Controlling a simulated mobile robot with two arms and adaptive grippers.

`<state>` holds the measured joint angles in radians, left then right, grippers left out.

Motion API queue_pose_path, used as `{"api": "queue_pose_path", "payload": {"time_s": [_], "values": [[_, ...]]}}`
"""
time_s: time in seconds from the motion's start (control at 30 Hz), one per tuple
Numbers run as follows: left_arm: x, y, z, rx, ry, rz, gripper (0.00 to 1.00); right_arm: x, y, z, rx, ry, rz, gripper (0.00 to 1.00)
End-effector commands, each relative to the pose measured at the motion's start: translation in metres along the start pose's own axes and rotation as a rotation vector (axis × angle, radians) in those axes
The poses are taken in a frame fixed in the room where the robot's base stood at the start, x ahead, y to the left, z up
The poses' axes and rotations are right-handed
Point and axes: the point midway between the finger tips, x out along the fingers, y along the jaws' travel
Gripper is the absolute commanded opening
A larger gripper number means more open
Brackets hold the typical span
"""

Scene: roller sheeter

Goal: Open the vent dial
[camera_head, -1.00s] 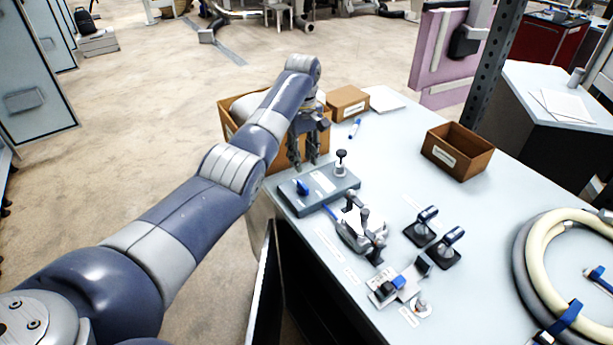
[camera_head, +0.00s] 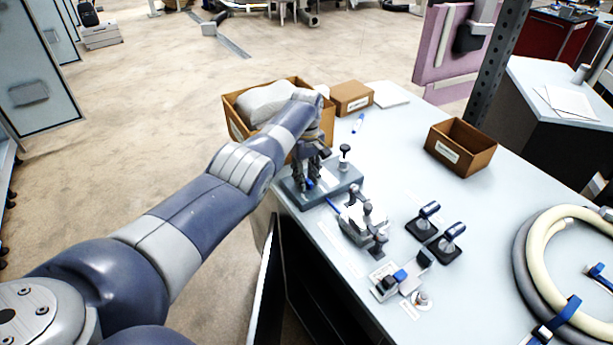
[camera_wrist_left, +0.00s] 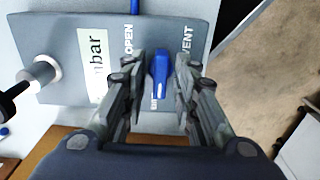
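The vent dial is a blue pointer knob (camera_wrist_left: 161,72) on a grey panel box (camera_wrist_left: 62,45) marked "OPEN" and "VENT". In the left wrist view the knob lies lengthwise between the two fingers of my left gripper (camera_wrist_left: 160,85), with a gap showing on each side. The gripper is open around the knob. In the head view my left gripper (camera_head: 306,176) hangs over the left part of the panel box (camera_head: 335,182), and the knob is mostly hidden behind the fingers. A black-topped plunger knob (camera_head: 344,155) stands at the box's right end. My right gripper is not in view.
Close to the box stand a clamp-like fixture (camera_head: 362,222) and two black-handled levers (camera_head: 437,232). A cardboard box (camera_head: 240,125) with a whitish item is behind my left arm. An open brown box (camera_head: 460,148) and coiled hoses (camera_head: 530,265) are farther right.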

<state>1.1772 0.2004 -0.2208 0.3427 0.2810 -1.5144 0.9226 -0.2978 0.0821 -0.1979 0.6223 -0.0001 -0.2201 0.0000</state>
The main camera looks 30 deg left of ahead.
Motion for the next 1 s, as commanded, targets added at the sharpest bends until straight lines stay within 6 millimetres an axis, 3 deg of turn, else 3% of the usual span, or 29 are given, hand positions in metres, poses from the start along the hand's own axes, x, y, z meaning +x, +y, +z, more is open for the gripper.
{"api": "queue_pose_path", "payload": {"time_s": [0.1, 0.57, 1.0], "values": [[-0.0001, 0.0002, 0.0001, 0.000, 0.000, 0.000, 0.00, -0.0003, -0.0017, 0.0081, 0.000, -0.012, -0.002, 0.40], [-0.0005, 0.0004, 0.0000, 0.055, 0.000, 0.001, 0.00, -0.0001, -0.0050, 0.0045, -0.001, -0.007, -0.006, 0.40], [-0.0011, 0.0006, -0.0004, 0.392, 0.001, 0.002, 0.00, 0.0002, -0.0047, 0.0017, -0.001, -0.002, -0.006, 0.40]]}}
